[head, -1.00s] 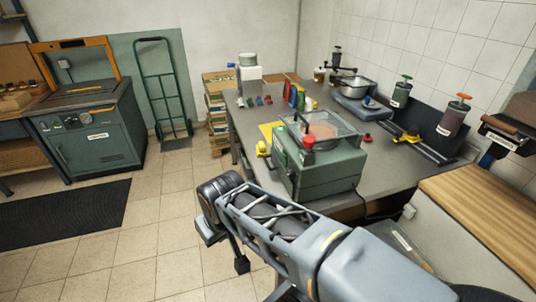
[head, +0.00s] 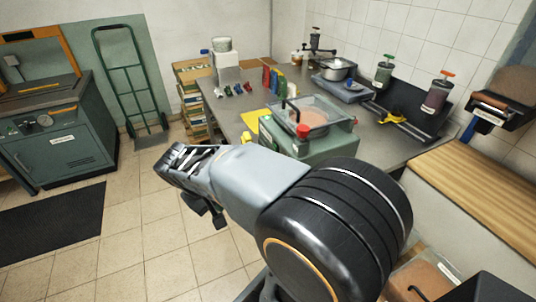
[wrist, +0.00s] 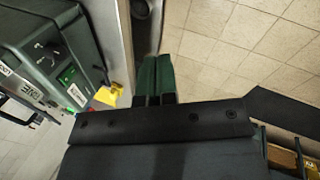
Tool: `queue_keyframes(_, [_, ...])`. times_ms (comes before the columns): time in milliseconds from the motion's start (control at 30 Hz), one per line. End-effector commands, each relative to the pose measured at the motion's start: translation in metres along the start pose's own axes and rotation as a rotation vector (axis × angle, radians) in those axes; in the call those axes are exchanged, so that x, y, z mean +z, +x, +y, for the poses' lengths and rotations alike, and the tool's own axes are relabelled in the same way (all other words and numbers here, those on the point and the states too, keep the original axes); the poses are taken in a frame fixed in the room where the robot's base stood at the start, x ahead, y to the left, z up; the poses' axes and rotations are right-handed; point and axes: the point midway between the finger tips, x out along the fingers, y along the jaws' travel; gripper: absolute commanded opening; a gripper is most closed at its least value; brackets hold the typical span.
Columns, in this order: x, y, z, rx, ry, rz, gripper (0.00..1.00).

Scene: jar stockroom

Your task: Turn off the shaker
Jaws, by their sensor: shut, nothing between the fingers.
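The shaker is a green box (head: 330,142) with a clear tray (head: 318,114) on top, standing on the grey bench. A red knob (head: 302,131) shows on its near side.
The bench (head: 228,112) also bears small coloured bottles (head: 272,80), a pan scale (head: 338,72) and dispensers (head: 438,92). A green cabinet (head: 62,145) and a hand truck (head: 130,85) stand to the left. The tiled floor (head: 125,235) between is clear.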

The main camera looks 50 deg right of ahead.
Motion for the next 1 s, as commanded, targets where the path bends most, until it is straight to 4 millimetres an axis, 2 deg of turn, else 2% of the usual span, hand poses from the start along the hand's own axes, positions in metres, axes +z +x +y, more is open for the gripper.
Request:
queue_keyframes(33, [-0.011, 0.019, 0.012, 0.105, 0.014, -0.086, 0.0])
queue_keyframes(100, [-0.026, 0.033, 0.034, 0.267, 0.042, -0.18, 0.0])
queue_keyframes(300, [-0.075, 0.065, 0.083, 0.735, 0.118, -0.325, 0.0])
queue_keyframes(400, [-0.098, 0.077, 0.097, 0.939, 0.144, -0.336, 0.0])
queue_keyframes(533, [-0.123, 0.09, 0.105, 1.144, 0.168, -0.314, 0.0])
queue_keyframes(700, [-0.142, 0.1, 0.107, 1.299, 0.184, -0.271, 0.0])
queue_keyframes(1000, [-0.148, 0.102, 0.108, 1.354, 0.189, -0.249, 0.0])
